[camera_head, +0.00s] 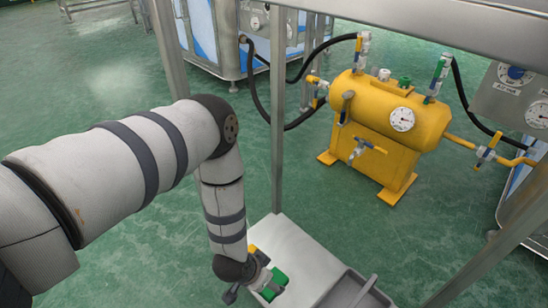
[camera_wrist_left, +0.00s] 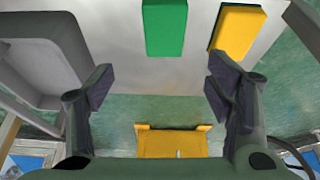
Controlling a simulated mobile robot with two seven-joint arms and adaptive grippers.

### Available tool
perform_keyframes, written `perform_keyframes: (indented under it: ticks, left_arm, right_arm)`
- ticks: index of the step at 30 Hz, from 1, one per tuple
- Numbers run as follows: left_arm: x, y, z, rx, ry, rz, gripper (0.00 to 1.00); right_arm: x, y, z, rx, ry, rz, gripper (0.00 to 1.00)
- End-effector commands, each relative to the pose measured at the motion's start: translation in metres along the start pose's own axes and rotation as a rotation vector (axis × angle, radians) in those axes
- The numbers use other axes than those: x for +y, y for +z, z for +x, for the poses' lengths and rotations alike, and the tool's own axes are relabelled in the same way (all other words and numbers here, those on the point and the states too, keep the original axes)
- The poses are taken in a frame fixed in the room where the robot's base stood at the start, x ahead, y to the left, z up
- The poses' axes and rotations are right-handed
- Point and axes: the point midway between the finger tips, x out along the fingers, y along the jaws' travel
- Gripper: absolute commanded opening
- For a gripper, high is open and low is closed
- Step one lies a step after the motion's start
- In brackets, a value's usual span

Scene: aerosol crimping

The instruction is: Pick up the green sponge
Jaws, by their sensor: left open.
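The green sponge (camera_head: 279,277) lies on the light grey table (camera_head: 300,245) at the bottom middle of the head view, partly hidden by my left gripper (camera_head: 250,280). In the left wrist view the green sponge (camera_wrist_left: 164,28) is a block at the top centre, cut off by the frame edge. My left gripper (camera_wrist_left: 158,88) is open and empty there. The sponge shows beyond the gap between its fingers, apart from both. A yellow sponge (camera_wrist_left: 237,30) lies to the right of the green one. It also shows partly behind the wrist in the head view (camera_head: 253,249).
A grey tray (camera_head: 372,297) is at the table's right side, and shows at left in the wrist view (camera_wrist_left: 35,65). A metal post (camera_head: 278,120) rises at the table's back corner. A yellow tank with gauges (camera_head: 375,125) stands on the green floor beyond.

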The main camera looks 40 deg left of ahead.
Motion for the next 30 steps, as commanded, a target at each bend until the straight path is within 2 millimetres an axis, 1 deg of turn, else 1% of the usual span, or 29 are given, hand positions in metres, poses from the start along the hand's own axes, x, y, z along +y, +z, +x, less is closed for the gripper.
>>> perform_keyframes:
  ticks: [1, 3, 6, 11, 15, 18, 30]
  left_arm:
    - [-0.001, 0.007, 0.02, -0.009, -0.001, 0.0, 0.73]
    - [0.0, 0.008, 0.036, -0.011, 0.0, -0.001, 0.73]
    - [0.0, 0.008, 0.05, -0.01, 0.0, -0.002, 0.73]
    - [-0.003, 0.009, 0.063, -0.011, 0.0, -0.002, 0.73]
    - [-0.009, 0.015, 0.09, -0.011, 0.0, -0.003, 0.73]
    - [-0.008, 0.014, 0.105, -0.011, 0.0, -0.001, 0.73]
    - [-0.007, 0.012, 0.104, -0.008, 0.001, -0.001, 0.73]
  right_arm:
    - [0.001, -0.004, 0.01, -0.022, 0.001, -0.001, 0.5]
    - [0.001, -0.006, 0.017, -0.038, 0.003, -0.003, 0.5]
    - [0.001, -0.007, 0.022, -0.053, 0.003, -0.005, 0.5]
    - [0.002, -0.008, 0.027, -0.069, 0.004, -0.007, 0.5]
    - [0.002, -0.013, 0.04, -0.101, 0.006, -0.011, 0.5]
    - [0.001, -0.018, 0.045, -0.107, 0.006, -0.014, 0.5]
    - [0.001, -0.017, 0.044, -0.104, 0.005, -0.014, 0.5]
